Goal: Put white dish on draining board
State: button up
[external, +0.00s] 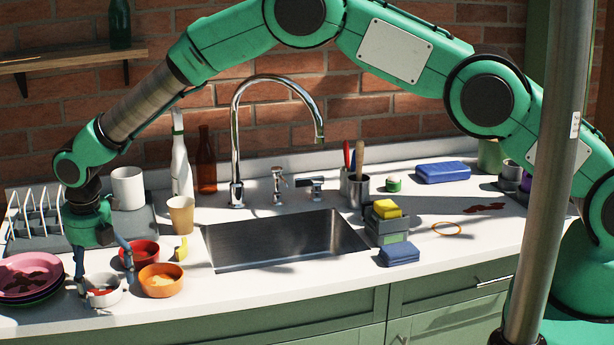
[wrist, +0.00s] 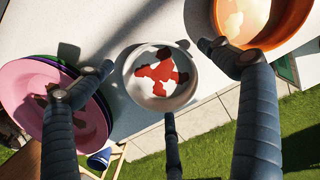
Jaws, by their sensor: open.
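The white dish (external: 104,299), a small round bowl with red stains inside, stands on the counter near its front edge at the left. It also shows in the wrist view (wrist: 184,94). My gripper (external: 103,279) points down over the dish, with blue-grey fingers spread to its sides. In the wrist view my gripper (wrist: 157,80) is open, with the dish between its fingers; contact is not clear. The grey draining board (external: 25,243) lies behind, at the back left, partly hidden by my arm.
Stacked plates (external: 28,274) stand close left of the dish; an orange bowl (external: 161,281) and a red bowl (external: 148,250) are close right. A white rack (external: 38,213) and white mug (external: 128,187) occupy the draining board. The sink (external: 285,240) is further right.

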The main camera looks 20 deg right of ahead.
jog(key=shift+r, duration=0.1)
notch_tip(320, 180, up, 12)
jog(key=s, duration=0.1)
jog(key=shift+s, duration=0.2)
dwell(0.4)
jog(key=shift+d, duration=0.1)
dwell(0.8)
